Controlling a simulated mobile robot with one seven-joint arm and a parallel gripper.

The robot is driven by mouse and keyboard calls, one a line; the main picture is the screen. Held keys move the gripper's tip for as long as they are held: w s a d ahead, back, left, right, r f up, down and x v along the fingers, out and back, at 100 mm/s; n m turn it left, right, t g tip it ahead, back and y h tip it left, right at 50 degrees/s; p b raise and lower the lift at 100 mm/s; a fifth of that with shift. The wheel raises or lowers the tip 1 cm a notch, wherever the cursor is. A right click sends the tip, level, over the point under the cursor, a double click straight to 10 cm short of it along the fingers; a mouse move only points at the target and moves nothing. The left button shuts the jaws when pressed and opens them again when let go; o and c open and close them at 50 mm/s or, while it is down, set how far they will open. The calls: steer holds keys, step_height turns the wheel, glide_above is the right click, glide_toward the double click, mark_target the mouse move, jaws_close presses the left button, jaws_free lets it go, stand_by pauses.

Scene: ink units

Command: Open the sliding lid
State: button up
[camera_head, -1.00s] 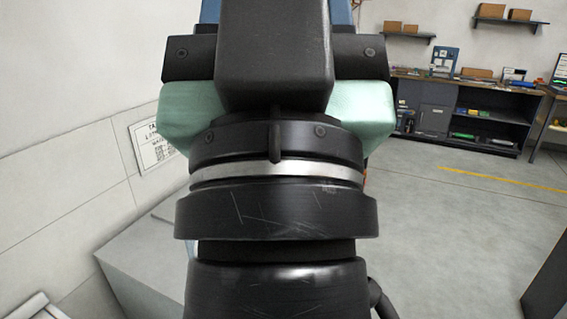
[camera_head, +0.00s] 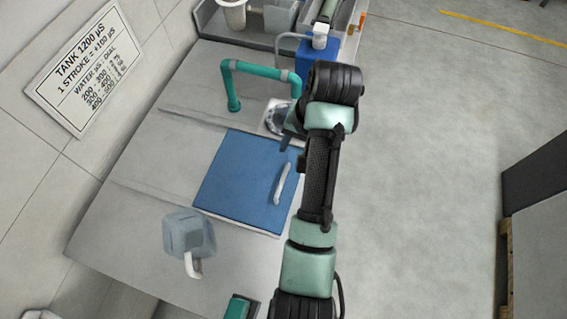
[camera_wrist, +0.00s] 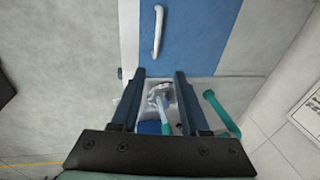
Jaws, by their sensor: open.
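The sliding lid is a flat blue square panel (camera_head: 240,185) set in the grey bench top, with a white bar handle (camera_head: 283,184) along its right side. It looks closed, as no opening shows at its edges. In the wrist view the blue panel (camera_wrist: 200,38) and the handle (camera_wrist: 158,32) lie at the top, beyond the fingertips. My gripper (camera_wrist: 159,76) is open, with nothing between its two dark fingers. In the head view my gripper (camera_head: 291,138) is near the panel's far right corner, apart from the handle; my wrist partly hides it.
A teal pipe (camera_head: 262,71) arches over the bench behind the lid, near a white-rimmed recess (camera_wrist: 155,92). A blue container (camera_head: 312,60) stands at the back. A grey-blue jug-like object (camera_head: 186,233) is at the front left. A sign (camera_head: 84,68) hangs on the left wall.

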mark_target(282, 182)
steer(key=shift+g, duration=0.6)
steer(key=f, duration=0.4)
steer(key=a+f, duration=0.1)
steer(key=f, duration=0.3)
steer(key=s+a+f+p, duration=0.1)
steer(key=f, duration=0.2)
steer(key=shift+s+a+f, duration=0.1)
steer(key=shift+f, duration=0.3)
steer(key=shift+a+f, duration=0.15)
steer(key=shift+f, duration=0.7)
jaws_close()
